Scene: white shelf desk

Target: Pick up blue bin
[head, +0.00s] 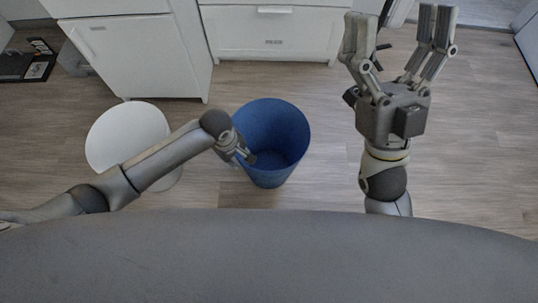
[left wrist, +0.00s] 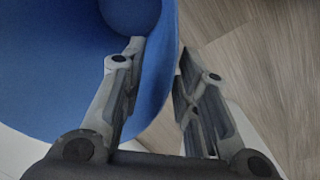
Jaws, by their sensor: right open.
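The blue bin (head: 291,128) stands upright on the wood floor in the middle of the head view, open at the top. Its blue wall fills the left of the left wrist view (left wrist: 60,70). My left gripper (head: 245,157) is at the bin's left rim. In the left wrist view, one finger of my left gripper (left wrist: 160,52) lies over the blue inside and the other lies past the rim. A gap shows between the fingertips; whether they press on the wall cannot be told. My right gripper (head: 402,45) is open and empty, right of the bin.
A round white object (head: 125,132) stands left of the bin, partly behind my left arm. White cabinets (head: 272,35) line the back. A dark flat item (head: 28,65) lies at the far left. The floor (head: 330,170) right of the bin is clear.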

